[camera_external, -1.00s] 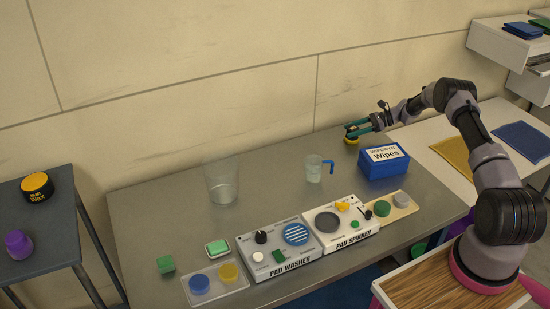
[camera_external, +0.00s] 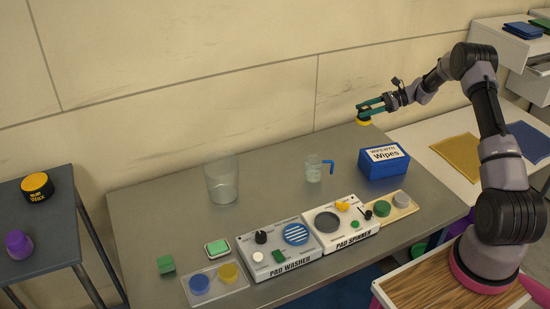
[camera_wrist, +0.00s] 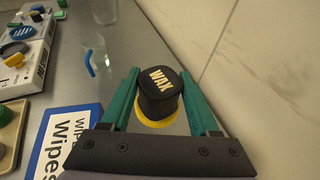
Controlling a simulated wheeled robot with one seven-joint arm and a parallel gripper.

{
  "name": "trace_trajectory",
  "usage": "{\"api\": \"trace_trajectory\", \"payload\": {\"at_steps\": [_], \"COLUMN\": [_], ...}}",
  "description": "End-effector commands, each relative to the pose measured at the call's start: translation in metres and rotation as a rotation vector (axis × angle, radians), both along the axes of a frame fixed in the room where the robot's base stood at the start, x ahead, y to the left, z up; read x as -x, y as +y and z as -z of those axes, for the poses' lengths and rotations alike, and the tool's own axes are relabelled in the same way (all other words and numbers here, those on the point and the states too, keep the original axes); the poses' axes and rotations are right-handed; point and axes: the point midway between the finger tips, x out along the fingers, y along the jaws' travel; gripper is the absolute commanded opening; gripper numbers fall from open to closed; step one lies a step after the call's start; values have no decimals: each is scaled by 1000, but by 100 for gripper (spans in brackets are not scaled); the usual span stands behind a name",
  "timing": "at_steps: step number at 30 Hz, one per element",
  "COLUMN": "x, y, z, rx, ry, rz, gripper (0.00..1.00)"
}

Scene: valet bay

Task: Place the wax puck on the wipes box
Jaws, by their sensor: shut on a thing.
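The wax puck (camera_wrist: 159,92) is black on top with the word WAX and has a yellow base. My gripper (camera_wrist: 162,95) is shut on it, with a green finger on each side. In the external view my gripper (camera_external: 371,108) holds the puck (camera_external: 364,119) in the air near the wall, behind the wipes box. The wipes box (camera_external: 385,170) is blue with a white label on top and stands at the table's right end. Part of the wipes box (camera_wrist: 88,118) shows at the lower left of the wrist view.
A clear jug with a blue handle (camera_external: 314,170) stands left of the wipes box. A clear beaker (camera_external: 221,184) is further left. The pad washer (camera_external: 281,250) and pad spinner (camera_external: 341,228) sit at the front. The wall (camera_external: 240,90) is close behind.

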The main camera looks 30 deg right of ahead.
Motion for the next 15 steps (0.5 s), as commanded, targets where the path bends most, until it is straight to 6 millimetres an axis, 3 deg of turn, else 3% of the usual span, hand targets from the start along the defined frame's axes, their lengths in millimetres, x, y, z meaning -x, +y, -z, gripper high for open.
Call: {"api": "trace_trajectory", "payload": {"at_steps": [3,9,15], "x": [42,105,142], "y": [-2,-2,0], "z": [-19,-43,-54], "rx": [1,0,-1], "ry": [3,-1,-8], "rz": [36,107,155], "gripper": [8,8,8]}}
